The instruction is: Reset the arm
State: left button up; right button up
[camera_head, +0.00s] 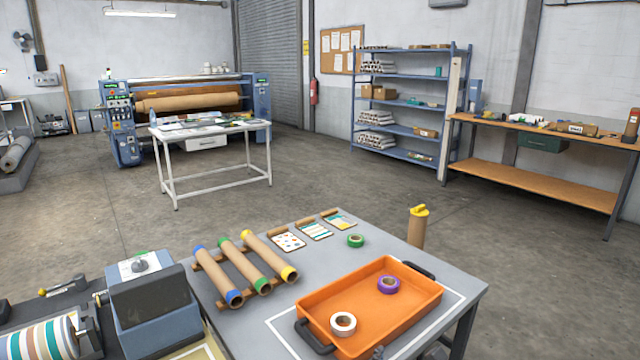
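Neither of my grippers can be made out in the head view. A small grey piece shows at the bottom edge by the tray's near side; I cannot tell what it is. On the grey table (455,287) in front of me, an orange tray (365,290) with dark handles holds a white tape roll (343,324) and a purple tape roll (388,285). A green tape roll (356,240) lies on the table behind the tray. Cardboard tubes with blue (217,277), green (244,266) and yellow ends (269,255) lie side by side on a wooden rack.
A brown tube with a yellow top (417,227) stands upright by the table's far right corner. Patterned cards (314,231) lie at the back edge. A blue-grey machine (152,310) stands left. A white table (215,133), shelves (410,100) and workbench (540,130) stand beyond open floor.

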jog(key=s+d+f+m+g+y, duration=0.1)
jog(key=s+f+m+g, duration=0.25)
jog(key=s+m, duration=0.7)
jog(key=s+d+f+m+g+y, duration=0.15)
jog(key=s+f+m, duration=0.25)
jog(key=s+m, duration=0.6)
jog(key=s+d+f+m+g+y, duration=0.15)
jog(key=s+f+m+g, duration=0.25)
jog(key=s+m, duration=0.55)
jog(key=s+f+n+g+p, duration=0.1)
jog(key=s+f+n+p, duration=0.15)
jog(key=f, duration=2.35)
pick_arm(q)
jog(key=r, duration=0.2)
jog(key=shift+s+r, duration=0.4)
pick_arm(e)
jog(key=s+d+f+g, duration=0.1)
jog(key=s+d+f, duration=0.2)
jog(key=s+f, duration=1)
jog(key=s, duration=0.4)
jog(key=shift+f+h, duration=0.3)
jog(key=shift+h, duration=0.1)
